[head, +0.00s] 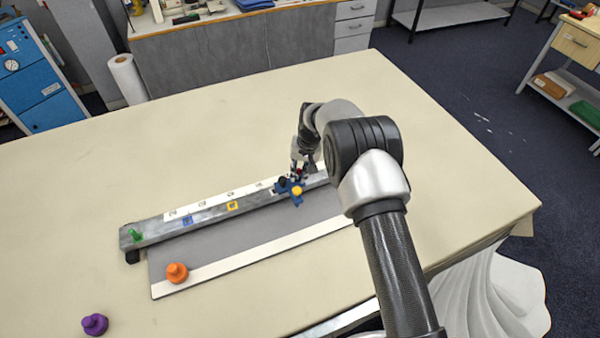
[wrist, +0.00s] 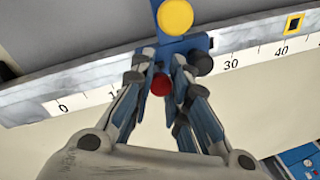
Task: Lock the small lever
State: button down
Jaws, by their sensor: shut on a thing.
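A blue carriage (head: 290,189) sits on the metal rail (head: 215,212), with a yellow knob (head: 297,191) on its near side. In the wrist view the carriage (wrist: 185,44) shows the yellow knob (wrist: 175,16), a black knob (wrist: 201,62) and a small red ball (wrist: 160,84), which looks like the small lever's end. My gripper (wrist: 160,68) is at the carriage's far side, its fingers closed in on both sides of the red ball. The black knob is just right of the fingers. The fingers partly hide the lever's stem. In the head view my gripper (head: 302,170) is small and partly hidden.
The rail carries a number scale, a blue marker (head: 187,221) and a yellow marker (head: 233,206). A green knob (head: 136,235) stands at its left end. An orange weight (head: 177,272) is on the grey board, and a purple one (head: 95,324) is on the cloth. The table's far left is clear.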

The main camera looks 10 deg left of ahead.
jog(key=shift+w+a+f+g+h+b, duration=0.25)
jog(key=shift+w+a+g+h+b, duration=0.25)
jog(key=shift+b, duration=1.45)
jog(key=shift+d+b, duration=0.15)
jog(key=shift+b, duration=0.25)
jog(key=shift+d+r+g+b, duration=0.1)
jog(key=shift+r+g+b, duration=0.2)
jog(key=shift+b, duration=0.55)
jog(key=c, duration=1.7)
grip_release()
jog(key=shift+d, duration=0.15)
jog(key=shift+o, duration=1.1)
jog(key=shift+r, duration=0.15)
notch_tip(320, 180, up, 10)
jog(key=shift+s+f, duration=0.1)
jog(key=shift+s, duration=0.05)
